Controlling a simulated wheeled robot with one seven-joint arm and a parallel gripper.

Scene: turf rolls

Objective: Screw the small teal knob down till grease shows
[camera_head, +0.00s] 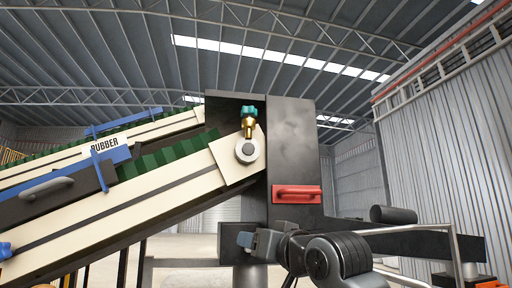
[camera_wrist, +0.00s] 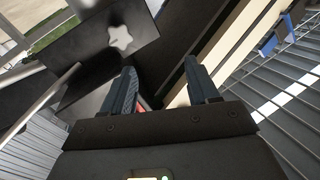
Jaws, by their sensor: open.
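The small teal knob (camera_head: 249,112) sits on top of a brass fitting (camera_head: 248,128) in the head view. The fitting stands upright on a round grey bearing housing (camera_head: 247,152) at the upper end of the cream conveyor. No grease can be made out around it. My gripper (camera_head: 245,240) is well below the knob, in front of the machine's dark lower part. In the wrist view its two dark fingers (camera_wrist: 160,70) are apart, with nothing held between them. The teal knob cannot be made out in the wrist view.
A dark upright housing (camera_head: 293,145) with a red handle (camera_head: 297,194) stands right of the knob. The sloping conveyor (camera_head: 130,204) with green turf fills the left. A pale cross-shaped part (camera_wrist: 120,38) shows on a dark panel in the wrist view.

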